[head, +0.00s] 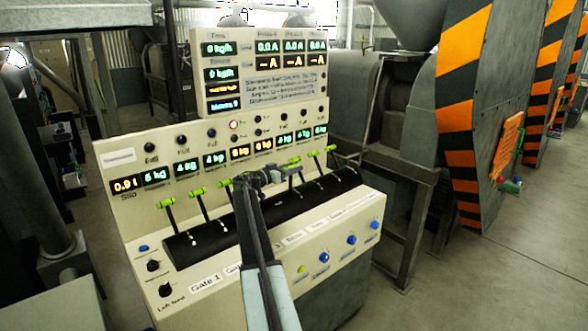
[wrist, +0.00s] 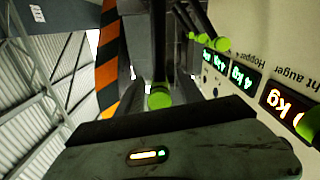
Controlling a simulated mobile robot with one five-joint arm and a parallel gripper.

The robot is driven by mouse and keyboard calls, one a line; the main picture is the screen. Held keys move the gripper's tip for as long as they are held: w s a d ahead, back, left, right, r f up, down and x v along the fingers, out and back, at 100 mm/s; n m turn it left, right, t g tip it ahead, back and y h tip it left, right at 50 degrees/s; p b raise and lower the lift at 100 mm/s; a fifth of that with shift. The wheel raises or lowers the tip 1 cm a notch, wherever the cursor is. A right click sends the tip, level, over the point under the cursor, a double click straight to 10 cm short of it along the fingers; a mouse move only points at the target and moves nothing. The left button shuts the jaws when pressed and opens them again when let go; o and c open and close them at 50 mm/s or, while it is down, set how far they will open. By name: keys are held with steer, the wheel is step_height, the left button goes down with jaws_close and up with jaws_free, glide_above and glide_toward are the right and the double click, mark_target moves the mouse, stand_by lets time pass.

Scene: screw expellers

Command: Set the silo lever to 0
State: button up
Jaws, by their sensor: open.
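A row of dark levers with lime-green handles rises from a black slotted block (head: 205,240) on the beige control panel. The leftmost lever (head: 167,201) stands under a display reading 0.91 (head: 125,185), whose small label is hard to read. I cannot tell for sure which lever is the silo's. My gripper (head: 262,174) is over the middle of the row, right of the leftmost levers, and hides some handles. It is open. In the wrist view, a green knob (wrist: 159,97) is just beyond the gripper's dark body; I cannot tell whether they touch.
A screen tower (head: 262,75) stands on the panel's back. Knobs and buttons (head: 351,239) line its front right. Black-and-orange striped machines (head: 460,110) stand to the right, with open floor (head: 500,275) before them. More green knobs and lit hopper displays (wrist: 243,77) show in the wrist view.

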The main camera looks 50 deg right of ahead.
steer(key=v, duration=0.7)
